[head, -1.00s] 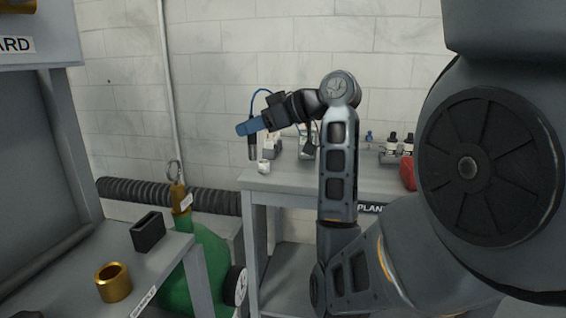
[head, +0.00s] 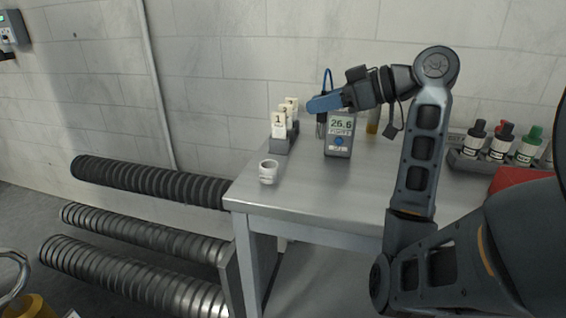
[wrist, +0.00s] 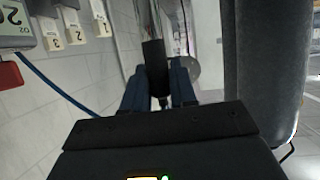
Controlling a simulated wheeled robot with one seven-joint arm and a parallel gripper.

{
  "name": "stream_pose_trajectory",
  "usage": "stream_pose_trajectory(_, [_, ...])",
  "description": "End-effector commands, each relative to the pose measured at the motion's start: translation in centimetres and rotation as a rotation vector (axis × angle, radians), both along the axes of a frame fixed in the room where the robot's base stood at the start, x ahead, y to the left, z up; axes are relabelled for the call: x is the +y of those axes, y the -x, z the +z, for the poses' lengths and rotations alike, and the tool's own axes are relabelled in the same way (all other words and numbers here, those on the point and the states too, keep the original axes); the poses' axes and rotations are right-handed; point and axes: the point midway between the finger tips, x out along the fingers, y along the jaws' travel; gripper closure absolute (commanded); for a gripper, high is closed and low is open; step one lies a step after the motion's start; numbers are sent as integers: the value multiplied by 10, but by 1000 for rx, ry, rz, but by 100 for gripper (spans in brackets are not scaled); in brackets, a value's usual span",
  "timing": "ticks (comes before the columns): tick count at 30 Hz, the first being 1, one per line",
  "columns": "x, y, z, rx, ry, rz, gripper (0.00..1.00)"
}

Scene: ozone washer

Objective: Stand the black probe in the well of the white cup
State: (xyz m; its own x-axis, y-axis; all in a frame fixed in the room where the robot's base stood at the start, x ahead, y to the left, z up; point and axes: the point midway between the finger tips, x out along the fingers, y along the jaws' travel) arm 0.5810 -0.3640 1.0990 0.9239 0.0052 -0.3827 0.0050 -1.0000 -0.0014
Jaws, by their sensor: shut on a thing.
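The white cup (head: 268,177) stands upright near the left end of the grey table. My gripper (head: 318,104), with blue fingers, is raised to the right of the cup in the head view. It is shut on the black probe (head: 321,130), which hangs below the fingers, apart from the cup. In the wrist view the probe (wrist: 155,62) sticks out from between the blue fingers (wrist: 159,88). A blue cable (head: 327,80) loops above the gripper. I cannot make out the cup in the wrist view.
A meter (head: 340,146) reading 26.6 stands just right of the probe. Numbered white packets in a grey rack (head: 284,146) stand behind the cup. Dark-capped bottles (head: 475,140) stand at the right. The table (head: 300,190) is clear right of the cup.

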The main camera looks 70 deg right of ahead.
Motion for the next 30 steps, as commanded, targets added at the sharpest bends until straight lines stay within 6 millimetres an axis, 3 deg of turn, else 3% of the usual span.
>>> stream_pose_trajectory(5, [7,-20,-14,2,-2,8,100])
stream_pose_trajectory(18, [26,-101,-63,1,-1,6,100])
stream_pose_trajectory(26, [29,-113,-75,1,-1,2,100])
stream_pose_trajectory(30, [29,-113,-93,2,-5,1,100])
